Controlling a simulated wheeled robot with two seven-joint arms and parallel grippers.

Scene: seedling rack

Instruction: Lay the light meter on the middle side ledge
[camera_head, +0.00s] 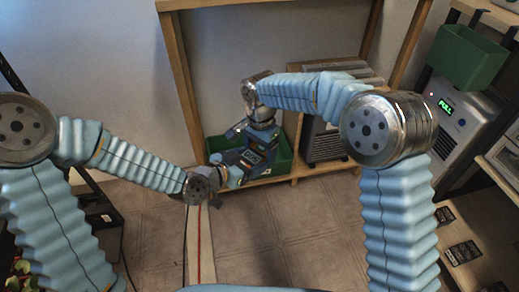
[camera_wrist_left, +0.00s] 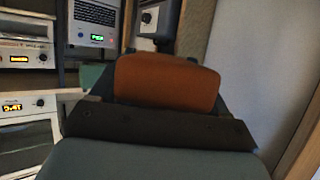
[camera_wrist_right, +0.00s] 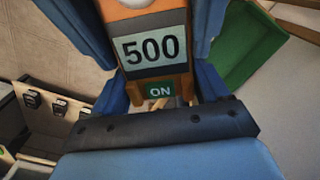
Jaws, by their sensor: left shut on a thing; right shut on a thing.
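The light meter is orange with a grey display reading 500 and a green ON label. It fills the upper middle of the right wrist view (camera_wrist_right: 152,50), between the blue fingers of my right gripper (camera_wrist_right: 155,60). In the left wrist view an orange face (camera_wrist_left: 165,82), apparently the same meter, sits close up at my left gripper. In the head view my left gripper (camera_head: 232,168) and right gripper (camera_head: 260,150) meet at the meter (camera_head: 252,157), both shut on it. The fingers hide much of it. A side rack ledge (camera_head: 505,160) shows at the right; which ledge is the middle one is unclear.
A green bin (camera_head: 283,165) lies behind and below the grippers, beside a grey slatted unit (camera_head: 325,140) in a wooden frame. Another green bin (camera_head: 468,55) and a device reading FULL (camera_head: 455,120) stand at right. A lower board (camera_head: 455,215) holds small dark items. Open floor lies in front.

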